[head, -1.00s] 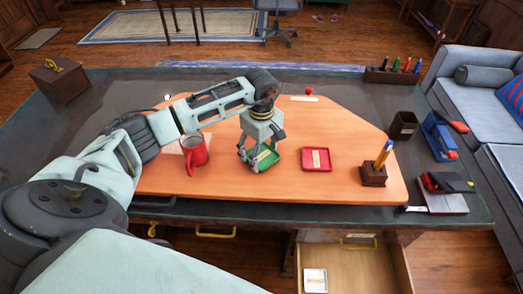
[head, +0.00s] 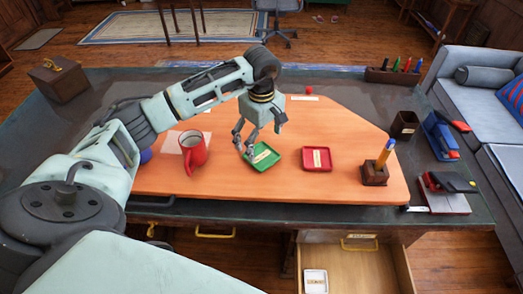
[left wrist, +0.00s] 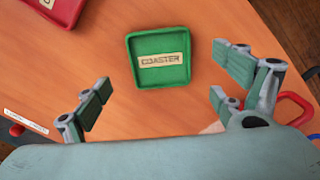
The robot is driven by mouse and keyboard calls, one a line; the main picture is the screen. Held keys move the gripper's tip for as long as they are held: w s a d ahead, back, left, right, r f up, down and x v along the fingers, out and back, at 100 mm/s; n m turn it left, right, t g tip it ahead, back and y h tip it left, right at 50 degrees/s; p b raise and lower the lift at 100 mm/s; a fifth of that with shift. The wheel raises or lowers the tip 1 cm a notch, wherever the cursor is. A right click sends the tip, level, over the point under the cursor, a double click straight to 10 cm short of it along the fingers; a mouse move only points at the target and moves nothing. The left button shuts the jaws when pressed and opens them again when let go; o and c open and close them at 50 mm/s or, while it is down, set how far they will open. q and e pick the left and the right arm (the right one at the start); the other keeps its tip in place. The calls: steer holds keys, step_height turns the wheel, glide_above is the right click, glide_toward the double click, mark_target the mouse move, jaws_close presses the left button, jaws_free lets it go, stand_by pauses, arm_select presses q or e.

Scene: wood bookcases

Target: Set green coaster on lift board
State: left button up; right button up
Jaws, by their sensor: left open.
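The green coaster (head: 263,157) is a square tray with a raised rim and a label. It lies flat on the orange lift board (head: 230,178), left of a red coaster (head: 317,159). My left gripper (head: 250,142) is open and empty just above and behind the green coaster. In the left wrist view, the green coaster (left wrist: 159,76) shows whole, reading "COASTER". There the open fingers (left wrist: 160,98) are spread to either side, apart from it. My right gripper is not in view.
A red mug (head: 193,152) stands on the board to the left. A pen holder (head: 374,174) with a pencil stands at its right. An open drawer (head: 350,270) holds a white coaster (head: 316,281). The board between the coasters and its front edge is clear.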

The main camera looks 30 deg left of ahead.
mark_target(262, 157)
arm_select(q)
step_height(262, 157, up, 7)
steer(key=b, duration=0.1)
stand_by(0.7)
